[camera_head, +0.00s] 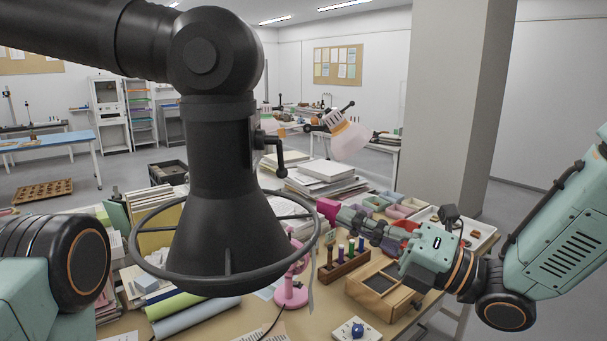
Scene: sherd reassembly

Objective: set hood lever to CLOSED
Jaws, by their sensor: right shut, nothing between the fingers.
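The black fume hood (226,235) hangs large in the left middle, a cone with a wide ring around its rim. Its lever (279,152) sticks out from the right side of the hood's neck and bends downward to a small end knob. No position marking can be read. My right gripper (352,222) comes in from the right, shut and empty, to the right of the hood and below the lever, clearly apart from both. Links of my left arm show at the lower left; its gripper is out of view.
A crowded table lies below: paper stacks (322,178), a wooden rack with several bottles (340,262), a wooden box (381,287), a pink stand (291,292) and colored bins (398,207). A pale desk lamp head (348,140) stands behind the lever. A grey pillar (450,110) rises behind.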

